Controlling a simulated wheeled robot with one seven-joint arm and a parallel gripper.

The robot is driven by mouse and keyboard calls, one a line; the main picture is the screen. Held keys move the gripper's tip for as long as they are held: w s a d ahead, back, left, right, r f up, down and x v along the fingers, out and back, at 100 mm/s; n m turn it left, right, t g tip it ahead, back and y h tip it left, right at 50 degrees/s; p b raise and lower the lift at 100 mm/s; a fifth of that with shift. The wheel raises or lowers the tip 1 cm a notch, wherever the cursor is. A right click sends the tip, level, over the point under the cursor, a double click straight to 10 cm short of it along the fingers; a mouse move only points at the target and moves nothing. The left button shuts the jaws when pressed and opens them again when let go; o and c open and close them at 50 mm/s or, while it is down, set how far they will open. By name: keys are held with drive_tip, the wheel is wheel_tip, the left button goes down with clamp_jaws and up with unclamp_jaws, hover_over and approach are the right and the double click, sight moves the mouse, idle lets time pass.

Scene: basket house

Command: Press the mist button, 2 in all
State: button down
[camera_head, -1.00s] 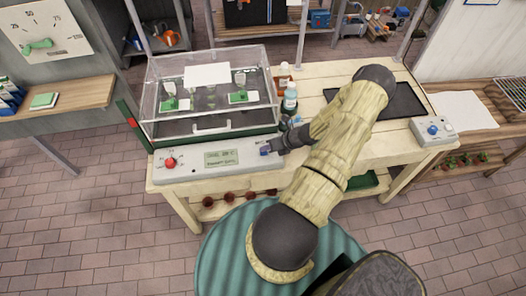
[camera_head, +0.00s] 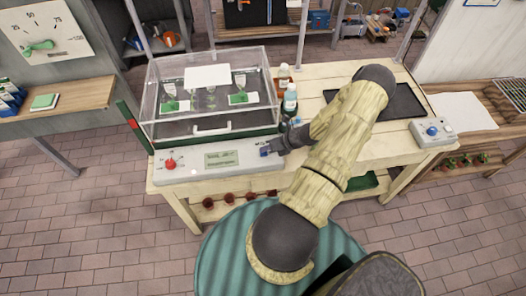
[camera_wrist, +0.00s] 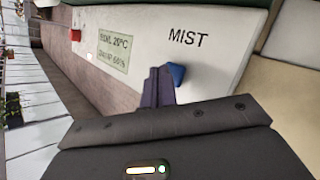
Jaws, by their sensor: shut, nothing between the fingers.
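The blue mist button (camera_wrist: 177,74) sits beside the printed word MIST on the pale control panel (camera_wrist: 215,65) in the wrist view. It also shows small at the panel's right end in the head view (camera_head: 265,152). My gripper (camera_wrist: 158,84) is shut and empty, its fingertips right beside the button in the wrist view. Whether they touch it I cannot tell. In the head view my gripper (camera_head: 284,146) reaches in from the right at the button. A green display (camera_wrist: 114,48) reads soil temperature and damp, about 66%.
A clear lidded box (camera_head: 212,125) with seedlings stands behind the panel. A red knob (camera_head: 170,164) is at the panel's left. Bottles (camera_head: 290,100) stand just behind my gripper. A second box with a blue knob (camera_head: 433,131) sits at the table's right end.

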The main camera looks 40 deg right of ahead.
sight(266, 154)
drive_tip(key=shift+r, duration=0.4)
drive_tip(key=shift+r, duration=0.1)
drive_tip(key=shift+r+p, duration=2)
drive_tip(key=shift+r, duration=0.45)
drive_tip(key=shift+s+b, duration=0.1)
drive_tip(key=shift+b, duration=0.3)
idle(0.5)
drive_tip(key=shift+a+b, duration=0.1)
drive_tip(key=shift+b, duration=0.25)
drive_tip(key=shift+a+r+b, duration=0.1)
drive_tip(key=shift+r+b, duration=0.2)
drive_tip(key=shift+b, duration=0.15)
drive_tip(key=r, duration=0.1)
drive_tip(key=r+b, duration=0.1)
drive_tip(key=r, duration=0.1)
drive_tip(key=shift+d+b, duration=0.25)
drive_tip(key=shift+b, duration=0.1)
